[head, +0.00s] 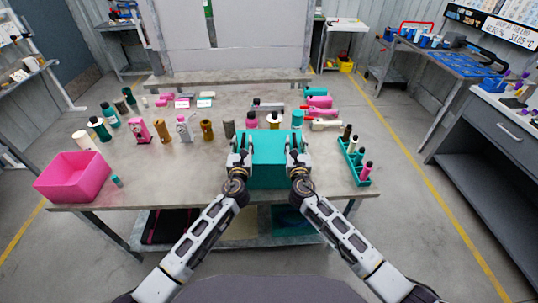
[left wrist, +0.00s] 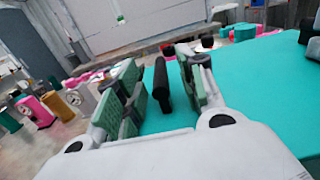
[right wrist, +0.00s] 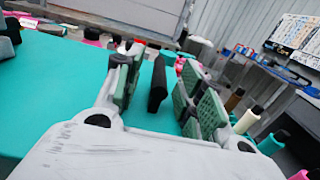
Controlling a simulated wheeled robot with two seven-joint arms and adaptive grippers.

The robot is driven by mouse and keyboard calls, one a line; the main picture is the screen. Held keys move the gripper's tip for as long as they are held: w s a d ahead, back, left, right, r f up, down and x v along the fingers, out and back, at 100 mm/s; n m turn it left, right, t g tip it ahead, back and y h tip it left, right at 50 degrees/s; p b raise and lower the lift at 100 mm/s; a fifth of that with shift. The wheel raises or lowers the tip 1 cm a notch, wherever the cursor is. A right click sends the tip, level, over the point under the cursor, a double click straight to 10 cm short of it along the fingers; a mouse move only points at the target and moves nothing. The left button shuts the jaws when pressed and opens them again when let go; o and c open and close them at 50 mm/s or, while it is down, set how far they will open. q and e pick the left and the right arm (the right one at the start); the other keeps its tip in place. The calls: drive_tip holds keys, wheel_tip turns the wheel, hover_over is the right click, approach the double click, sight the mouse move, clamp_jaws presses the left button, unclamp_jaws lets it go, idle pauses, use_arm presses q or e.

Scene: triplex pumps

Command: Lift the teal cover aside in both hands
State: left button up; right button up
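The teal cover (head: 268,155) is a large box shape at the front middle of the table, between my two grippers. My left gripper (head: 241,150) is at its left side. In the left wrist view, a black upright handle (left wrist: 161,86) stands between my open left fingers (left wrist: 160,90), with gaps beside it. My right gripper (head: 297,152) is at the cover's right side. In the right wrist view, another black handle (right wrist: 157,84) stands between my open right fingers (right wrist: 158,90), also with gaps. What lies under the cover is hidden.
A pink bin (head: 72,178) stands at the table's left front. A green rack (head: 354,163) with several bottles is close to the right. Several bottles and pump parts stand behind and left. The table (head: 165,186) is mostly bare between the pink bin and the cover.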

use_arm(q)
drive_tip(key=shift+w, duration=0.3)
use_arm(e)
drive_tip(key=shift+w, duration=0.3)
use_arm(q)
clamp_jaws()
use_arm(e)
clamp_jaws()
use_arm(q)
drive_tip(key=shift+r, duration=0.1)
use_arm(e)
drive_tip(key=shift+r, duration=0.1)
